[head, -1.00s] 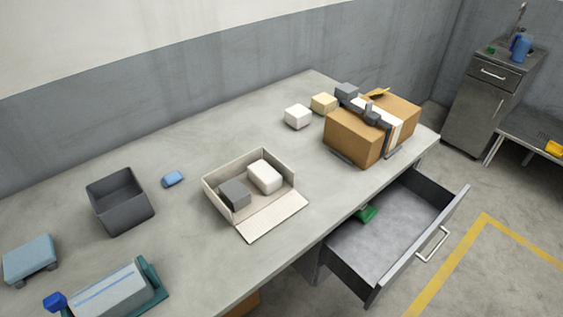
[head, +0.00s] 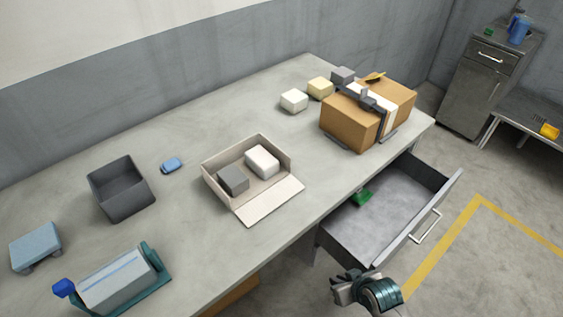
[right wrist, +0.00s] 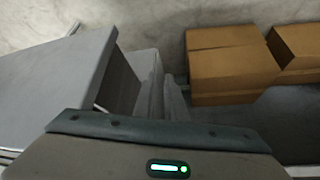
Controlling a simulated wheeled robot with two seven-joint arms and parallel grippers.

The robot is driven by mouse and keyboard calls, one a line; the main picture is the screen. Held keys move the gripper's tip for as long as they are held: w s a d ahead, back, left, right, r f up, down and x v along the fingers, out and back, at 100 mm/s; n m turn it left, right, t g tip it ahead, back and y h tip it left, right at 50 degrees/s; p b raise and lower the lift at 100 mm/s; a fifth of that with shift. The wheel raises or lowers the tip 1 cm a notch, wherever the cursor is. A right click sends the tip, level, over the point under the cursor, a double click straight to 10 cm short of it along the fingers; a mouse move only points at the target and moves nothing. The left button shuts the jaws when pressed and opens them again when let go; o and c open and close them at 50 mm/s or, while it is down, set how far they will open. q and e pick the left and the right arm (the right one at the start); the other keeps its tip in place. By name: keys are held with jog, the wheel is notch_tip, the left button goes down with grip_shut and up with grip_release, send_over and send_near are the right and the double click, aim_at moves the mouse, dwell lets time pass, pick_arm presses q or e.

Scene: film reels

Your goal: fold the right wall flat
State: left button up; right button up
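A shallow cream box (head: 225,160) sits in the middle of the grey table. A white block (head: 262,161) and a grey block (head: 233,179) are inside it. Its right wall (head: 286,161) stands upright. Its front wall (head: 268,200) lies flat on the table. My right gripper (head: 345,288) is below and right of the box, off the table's front edge and close to the open drawer. In the right wrist view its fingers (right wrist: 165,90) look close together with nothing between them. My left gripper is not in view.
An open drawer (head: 385,222) with a green item juts out in front of the table (head: 190,225). A taped brown carton (head: 350,122) stands right of the box and a dark bin (head: 122,205) left. Cardboard boxes (right wrist: 230,65) show in the right wrist view.

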jog(key=w+a+r+n+t+y, duration=0.1)
jog(key=w+a+r, duration=0.15)
jog(key=r, duration=0.65)
jog(key=w+a+r+n+t+y, duration=0.1)
jog(key=w+r, duration=0.2)
jog(key=r, duration=0.6)
jog(key=w+a+r+n+t+y, duration=0.2)
jog(key=w+r+t+y, duration=0.1)
jog(key=w+r, duration=0.9)
jog(key=shift+w+a+r+y+p, duration=0.2)
jog(key=shift+w+r+y+p, duration=0.25)
jog(key=shift+w, duration=0.35)
jog(key=shift+w+a+f, duration=0.1)
jog(key=shift+w, duration=0.05)
jog(key=p, duration=0.3)
send_near(278, 148)
jog(key=x, duration=1)
jog(key=shift+w, duration=0.1)
grip_shut()
